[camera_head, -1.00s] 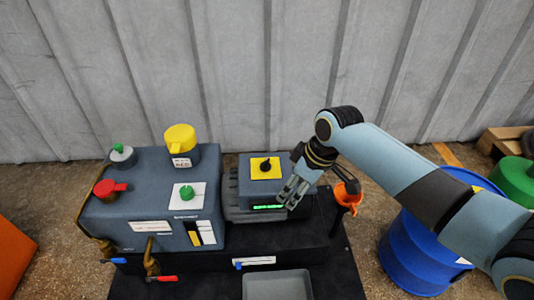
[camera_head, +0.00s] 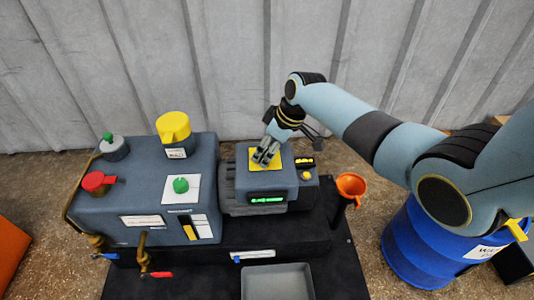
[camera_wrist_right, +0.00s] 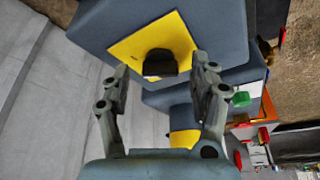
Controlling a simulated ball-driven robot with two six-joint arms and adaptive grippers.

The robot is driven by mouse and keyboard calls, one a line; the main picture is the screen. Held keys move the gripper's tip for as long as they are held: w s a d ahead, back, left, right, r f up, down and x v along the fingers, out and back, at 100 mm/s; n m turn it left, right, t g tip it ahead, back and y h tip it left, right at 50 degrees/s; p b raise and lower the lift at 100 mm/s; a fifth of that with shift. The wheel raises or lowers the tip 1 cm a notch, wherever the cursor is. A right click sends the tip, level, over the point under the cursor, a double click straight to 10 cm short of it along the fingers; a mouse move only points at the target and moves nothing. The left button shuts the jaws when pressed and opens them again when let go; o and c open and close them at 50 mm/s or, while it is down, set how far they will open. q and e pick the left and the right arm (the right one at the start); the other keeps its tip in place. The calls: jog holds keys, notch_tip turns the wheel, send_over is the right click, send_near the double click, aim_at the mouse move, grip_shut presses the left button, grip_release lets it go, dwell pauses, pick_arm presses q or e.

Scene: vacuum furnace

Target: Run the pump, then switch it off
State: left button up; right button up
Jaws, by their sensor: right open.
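The pump (camera_head: 232,183) is a grey box with a lit green display (camera_head: 267,199) on its front. On its top is a yellow plate (camera_head: 253,160) with a black rotary knob, which my right gripper largely hides in the head view. In the right wrist view the black knob (camera_wrist_right: 159,63) stands on the yellow plate (camera_wrist_right: 125,45), ahead of the fingertips and between their lines. My right gripper (camera_head: 264,160) is open and empty, its fingers pointing down over the plate; it also shows in the right wrist view (camera_wrist_right: 160,75). My left gripper is not in view.
Left of the pump stands a larger grey furnace box (camera_head: 135,195) with a green knob (camera_head: 181,185), a red knob (camera_head: 97,181) and a yellow cap (camera_head: 174,127). An orange funnel (camera_head: 351,185) and a blue barrel (camera_head: 410,250) are at right. A grey tray (camera_head: 277,283) lies in front.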

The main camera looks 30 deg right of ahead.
jog(key=shift+w+f, duration=0.1)
jog(key=shift+c, duration=0.2)
jog(key=c, duration=1.1)
